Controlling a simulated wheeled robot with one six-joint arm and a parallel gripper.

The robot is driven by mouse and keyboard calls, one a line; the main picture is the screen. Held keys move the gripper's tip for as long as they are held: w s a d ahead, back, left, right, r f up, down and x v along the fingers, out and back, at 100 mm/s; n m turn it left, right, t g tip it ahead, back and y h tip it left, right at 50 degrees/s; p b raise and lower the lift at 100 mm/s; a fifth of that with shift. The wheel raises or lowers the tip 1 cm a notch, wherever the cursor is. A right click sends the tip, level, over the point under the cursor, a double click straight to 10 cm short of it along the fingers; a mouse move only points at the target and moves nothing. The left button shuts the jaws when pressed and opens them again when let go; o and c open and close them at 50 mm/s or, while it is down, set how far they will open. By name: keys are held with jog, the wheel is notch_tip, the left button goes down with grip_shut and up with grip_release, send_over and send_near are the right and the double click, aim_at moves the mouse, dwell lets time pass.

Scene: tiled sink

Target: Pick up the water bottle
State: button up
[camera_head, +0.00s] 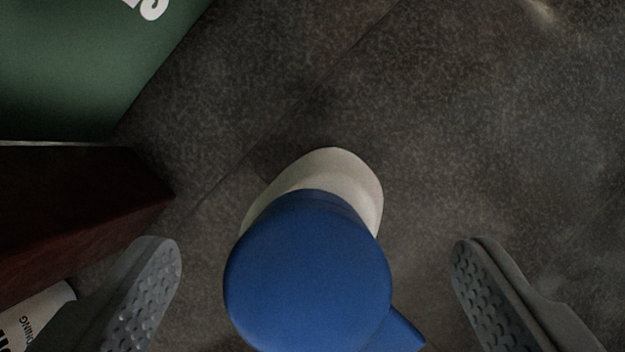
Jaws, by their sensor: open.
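The water bottle (345,178) stands on the dark tiled surface, seen from above. Its round blue cap (305,275) covers most of its pale body, and a small blue part juts out at the cap's lower right. My gripper (312,262) is open, with one grey textured finger on each side of the cap. Gaps show between the cap and both fingers, so neither finger touches it. The bottle's lower body is mostly hidden beneath the cap.
A green box (90,65) with white lettering is at the upper left. A dark red box (75,205) stands below it, close to the left finger. A white container (45,315) with lettering is partly visible at the lower left. The right side is clear.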

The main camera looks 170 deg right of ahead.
aim_at(336, 176)
jog(key=shift+x, duration=2.15)
jog(key=shift+w, duration=0.1)
grip_shut()
